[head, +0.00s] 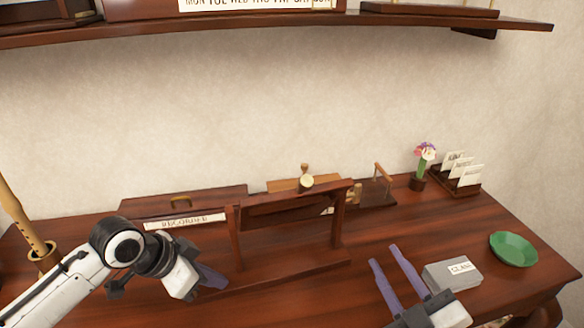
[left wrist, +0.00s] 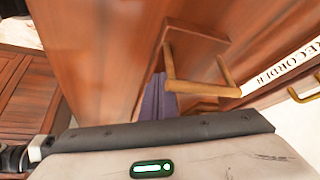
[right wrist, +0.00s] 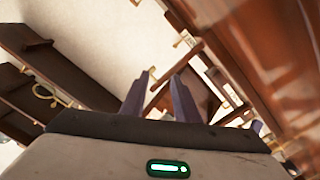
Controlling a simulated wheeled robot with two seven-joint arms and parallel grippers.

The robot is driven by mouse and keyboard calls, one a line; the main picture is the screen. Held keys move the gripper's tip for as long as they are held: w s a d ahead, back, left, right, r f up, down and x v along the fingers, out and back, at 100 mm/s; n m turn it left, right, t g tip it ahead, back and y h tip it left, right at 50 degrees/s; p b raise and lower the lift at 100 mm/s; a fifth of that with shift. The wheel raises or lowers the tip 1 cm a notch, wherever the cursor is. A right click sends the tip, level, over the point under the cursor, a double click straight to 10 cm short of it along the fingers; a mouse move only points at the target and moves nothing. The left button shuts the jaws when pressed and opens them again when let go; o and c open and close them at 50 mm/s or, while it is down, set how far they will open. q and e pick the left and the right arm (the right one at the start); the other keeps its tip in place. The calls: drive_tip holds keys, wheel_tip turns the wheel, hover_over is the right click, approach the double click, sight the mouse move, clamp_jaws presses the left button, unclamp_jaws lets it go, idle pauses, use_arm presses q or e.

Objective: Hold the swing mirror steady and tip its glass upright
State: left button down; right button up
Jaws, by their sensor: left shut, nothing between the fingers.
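The swing mirror (head: 235,232) stands on the desk in the head view, a dark wooden stand with two posts and a long flat base. Its panel (head: 290,208) hangs tipped between the post tops, seen nearly edge-on; I cannot make out the glass face. My left gripper (head: 213,277) is shut and empty, low by the left end of the base; I cannot tell whether it touches. Its fingers (left wrist: 158,97) also show in the left wrist view. My right gripper (head: 382,255) is open and empty, in front and to the right of the mirror.
A wooden case labelled recorder (head: 185,222) lies behind the mirror. A grey box (head: 452,273) is close to my right gripper. A green dish (head: 513,249), a flower pot (head: 418,184) and a card rack (head: 482,187) stand right. A shelf (head: 300,22) overhangs the back.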

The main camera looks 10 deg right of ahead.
drive_tip(key=a+r+t+y, duration=0.2)
drive_tip(key=a+r+y, duration=0.2)
drive_tip(key=a+r, duration=0.4)
wheel_tip(320, 180, up, 10)
drive_tip(key=f+m+t+y, duration=0.1)
drive_tip(key=m+y, duration=0.2)
hover_over(291, 205)
drive_tip(key=shift+r, duration=0.25)
drive_tip(key=shift+c, duration=0.3)
clamp_jaws()
